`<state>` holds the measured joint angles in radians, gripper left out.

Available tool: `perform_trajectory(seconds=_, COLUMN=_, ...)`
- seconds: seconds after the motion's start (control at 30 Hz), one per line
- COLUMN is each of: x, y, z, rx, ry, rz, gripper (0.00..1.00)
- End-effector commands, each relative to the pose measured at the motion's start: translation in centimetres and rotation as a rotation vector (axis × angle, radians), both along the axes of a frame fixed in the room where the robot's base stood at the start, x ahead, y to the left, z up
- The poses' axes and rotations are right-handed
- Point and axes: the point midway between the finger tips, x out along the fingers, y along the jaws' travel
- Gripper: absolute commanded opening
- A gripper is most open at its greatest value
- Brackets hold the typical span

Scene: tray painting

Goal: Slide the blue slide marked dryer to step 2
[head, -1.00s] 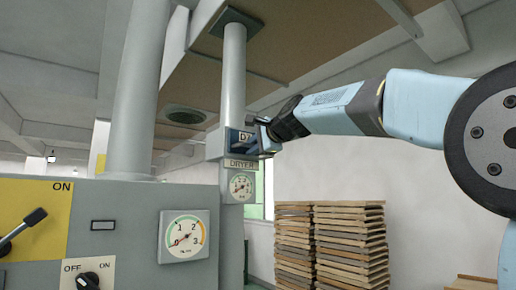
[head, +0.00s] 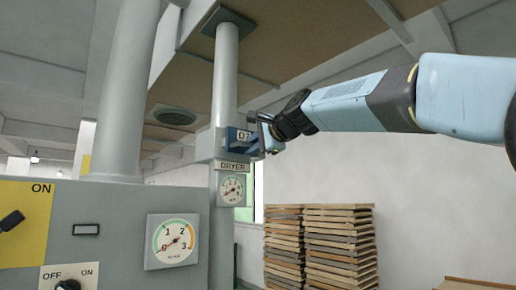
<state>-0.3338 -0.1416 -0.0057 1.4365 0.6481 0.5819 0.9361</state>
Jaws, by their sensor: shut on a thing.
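The blue slide (head: 239,135) marked D7 sits on the grey housing of the dryer post, above the DRYER label (head: 233,167). My gripper (head: 258,134) reaches in from the right and is shut on the blue slide. The fingers hide the right part of the slide. A small round gauge (head: 231,190) is below the label; its needle is too small to read surely. Any step marks on the slide are too small to see.
A grey cabinet (head: 120,225) at left carries a larger gauge (head: 172,241), a yellow ON panel (head: 25,215) with a black lever, and an OFF/ON knob (head: 68,285). Stacks of wooden trays (head: 320,245) stand at the lower right. The white wall behind is clear.

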Motion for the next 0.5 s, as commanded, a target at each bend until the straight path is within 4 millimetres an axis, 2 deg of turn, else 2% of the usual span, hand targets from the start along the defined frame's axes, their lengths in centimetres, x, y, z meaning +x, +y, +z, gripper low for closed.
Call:
perform_trajectory(seconds=0.03, x=0.09, y=0.11, z=-0.31, rx=-0.003, ry=0.006, rz=0.002, gripper=0.20)
perform_trajectory(seconds=0.2, x=0.06, y=0.13, z=-0.23, rx=-0.003, ry=0.004, rz=0.002, gripper=0.34)
perform_trajectory(seconds=0.5, x=-0.27, y=-0.14, z=0.01, rx=-0.001, ry=0.002, rz=0.001, gripper=0.34)
